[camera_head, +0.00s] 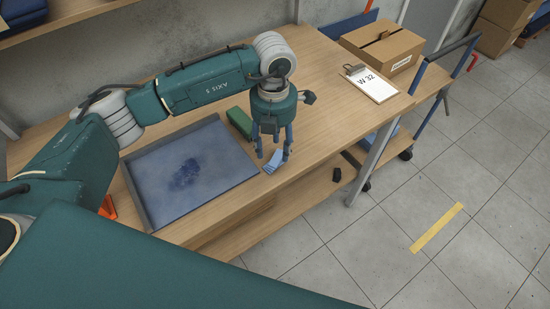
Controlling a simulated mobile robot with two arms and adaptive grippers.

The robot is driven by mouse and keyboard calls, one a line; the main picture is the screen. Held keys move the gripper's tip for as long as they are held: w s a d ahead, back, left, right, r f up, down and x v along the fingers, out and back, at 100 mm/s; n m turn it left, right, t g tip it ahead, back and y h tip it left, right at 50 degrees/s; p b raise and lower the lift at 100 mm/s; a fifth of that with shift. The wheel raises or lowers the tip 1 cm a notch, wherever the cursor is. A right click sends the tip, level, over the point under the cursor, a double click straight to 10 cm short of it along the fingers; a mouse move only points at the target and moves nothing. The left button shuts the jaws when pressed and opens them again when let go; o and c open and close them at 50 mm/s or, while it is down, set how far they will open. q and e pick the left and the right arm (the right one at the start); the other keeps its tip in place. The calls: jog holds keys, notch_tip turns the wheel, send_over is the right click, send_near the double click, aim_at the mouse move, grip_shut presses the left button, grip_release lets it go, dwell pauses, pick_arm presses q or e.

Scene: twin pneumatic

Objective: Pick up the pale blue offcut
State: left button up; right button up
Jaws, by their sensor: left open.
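The pale blue offcut (272,163) lies on the wooden bench (322,132) near its front edge, just right of the blue tray. My left gripper (273,158) points down at it from above, with its blue fingers apart. The fingers stand close around or just above the offcut; I cannot tell whether they touch it. Part of the offcut is hidden by the fingers. My right gripper is not in view.
A blue-lined tray (226,184) lies left of the offcut, with a green block (239,123) at its back right corner. A clipboard marked W 32 (372,84) and a cardboard box (382,46) are at the far right. The bench between is clear.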

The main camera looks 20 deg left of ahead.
aim_at(273, 158)
pick_arm(q)
notch_tip(273, 158, down, 4)
jog(key=shift+s+a+r+p, duration=0.15)
jog(key=shift+r+p, duration=0.1)
jog(key=shift+p, duration=0.45)
jog(key=shift+f, duration=0.35)
jog(key=c, duration=0.6)
jog(key=shift+c, duration=0.2)
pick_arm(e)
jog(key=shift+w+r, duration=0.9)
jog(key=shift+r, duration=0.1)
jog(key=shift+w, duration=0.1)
